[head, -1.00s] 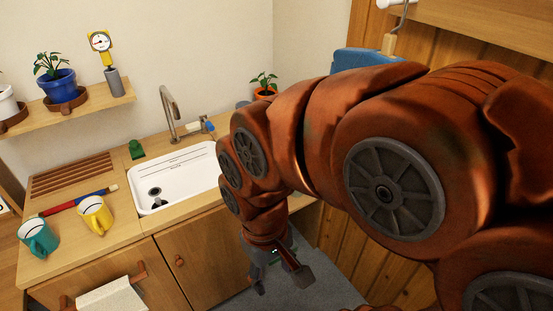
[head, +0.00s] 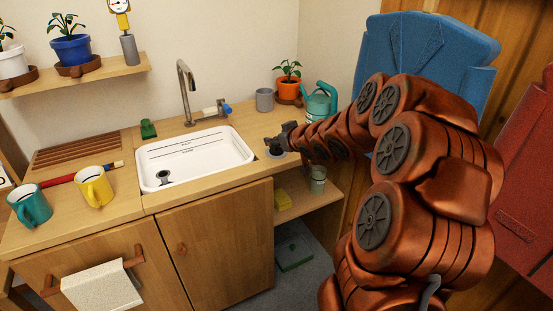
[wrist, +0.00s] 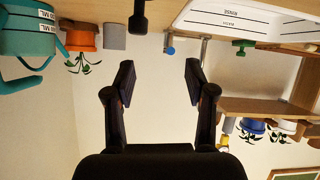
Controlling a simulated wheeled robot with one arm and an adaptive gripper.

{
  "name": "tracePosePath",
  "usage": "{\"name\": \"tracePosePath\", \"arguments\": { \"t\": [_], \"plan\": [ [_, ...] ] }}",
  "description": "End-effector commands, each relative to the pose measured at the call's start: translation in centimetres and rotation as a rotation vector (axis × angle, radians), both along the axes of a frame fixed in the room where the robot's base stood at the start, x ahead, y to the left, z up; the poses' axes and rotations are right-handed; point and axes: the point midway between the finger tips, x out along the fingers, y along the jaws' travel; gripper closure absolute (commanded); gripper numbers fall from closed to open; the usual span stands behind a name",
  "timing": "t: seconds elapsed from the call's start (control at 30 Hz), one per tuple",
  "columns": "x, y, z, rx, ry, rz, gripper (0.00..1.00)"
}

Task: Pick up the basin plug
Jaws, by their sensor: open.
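A small dark knobbed piece, which looks like the basin plug (head: 275,152), stands on the counter right of the sink. In the upside-down wrist view, a black upright shape (wrist: 138,18) at the top edge appears to be this plug, partly cut off. My gripper (head: 286,134) is just above and beside it in the head view. In the wrist view, my gripper (wrist: 159,78) has its fingers spread with nothing between them. The white basin (head: 205,158) has a dark drain (head: 164,178) in its floor.
A grey cup (head: 264,99), an orange plant pot (head: 288,91) and a teal watering can (head: 318,104) stand behind my gripper. The tap (head: 185,95) rises behind the basin. Teal (head: 30,205) and yellow (head: 94,187) mugs stand at left.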

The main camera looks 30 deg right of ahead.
Motion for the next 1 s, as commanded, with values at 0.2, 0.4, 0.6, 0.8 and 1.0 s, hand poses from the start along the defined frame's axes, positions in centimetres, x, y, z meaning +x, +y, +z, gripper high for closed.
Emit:
{"name": "tracePosePath", "arguments": {
  "t": [0.2, 0.4, 0.6, 0.8, 1.0],
  "plan": [
    [1.2, -3.3, -4.1, 0.078, -0.229, 0.112, 0.45],
    [0.0, -4.7, -5.6, 0.142, -0.384, 0.209, 0.45],
    [-1.0, -5.0, -6.1, 0.177, -0.449, 0.256, 0.45],
    [-0.1, -4.7, -6.0, 0.18, -0.456, 0.265, 0.45],
    [1.3, -4.4, -6.0, 0.181, -0.456, 0.264, 0.45]
  ]
}}
